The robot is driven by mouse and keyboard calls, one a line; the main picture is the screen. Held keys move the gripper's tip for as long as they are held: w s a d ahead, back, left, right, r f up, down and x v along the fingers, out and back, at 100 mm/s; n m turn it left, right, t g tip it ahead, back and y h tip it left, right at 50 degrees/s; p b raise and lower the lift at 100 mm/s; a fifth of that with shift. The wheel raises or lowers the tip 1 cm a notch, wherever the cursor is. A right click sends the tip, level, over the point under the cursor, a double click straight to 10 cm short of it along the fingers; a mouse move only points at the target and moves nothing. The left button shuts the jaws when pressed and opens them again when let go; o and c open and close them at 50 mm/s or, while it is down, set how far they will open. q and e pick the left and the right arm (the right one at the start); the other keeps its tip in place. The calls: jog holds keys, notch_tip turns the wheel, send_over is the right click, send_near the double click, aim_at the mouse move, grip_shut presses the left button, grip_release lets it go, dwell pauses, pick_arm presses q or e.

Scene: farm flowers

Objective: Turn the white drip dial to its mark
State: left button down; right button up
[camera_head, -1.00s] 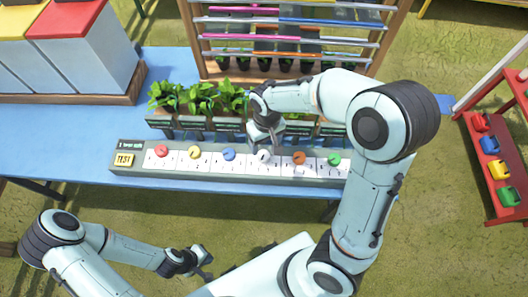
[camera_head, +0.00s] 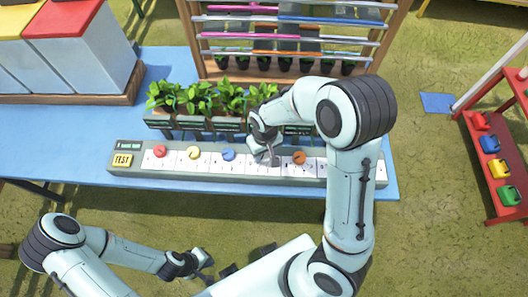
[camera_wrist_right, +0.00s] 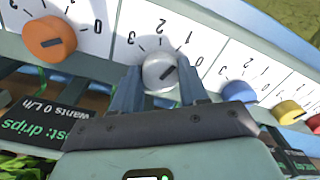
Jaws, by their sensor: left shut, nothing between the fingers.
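The white drip dial (camera_wrist_right: 160,73) sits on its white scale panel in the right wrist view. Its dark pointer line slants up and right, toward the side of the 1 and 0 marks. My right gripper (camera_wrist_right: 160,84) has one finger on each side of the dial, close against its rim, and appears shut on it. My left gripper (camera_head: 206,268) is shut and empty, in front of the table and away from the panel.
An orange dial (camera_wrist_right: 50,39) and a blue dial (camera_wrist_right: 239,91) flank the white one. Red (camera_head: 160,151) and yellow (camera_head: 193,153) dials are further left. Potted seedlings (camera_head: 200,98) stand close behind the strip. A rack (camera_head: 190,50) stands at the back.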

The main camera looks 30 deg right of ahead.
jog(key=shift+m, duration=0.3)
jog(key=m, duration=0.3)
jog(key=shift+a+b, duration=0.1)
jog(key=shift+b, duration=0.25)
jog(key=shift+m, duration=2.2)
jog(key=o, duration=1.1)
jog(key=shift+c, duration=0.2)
jog(key=shift+r, duration=0.1)
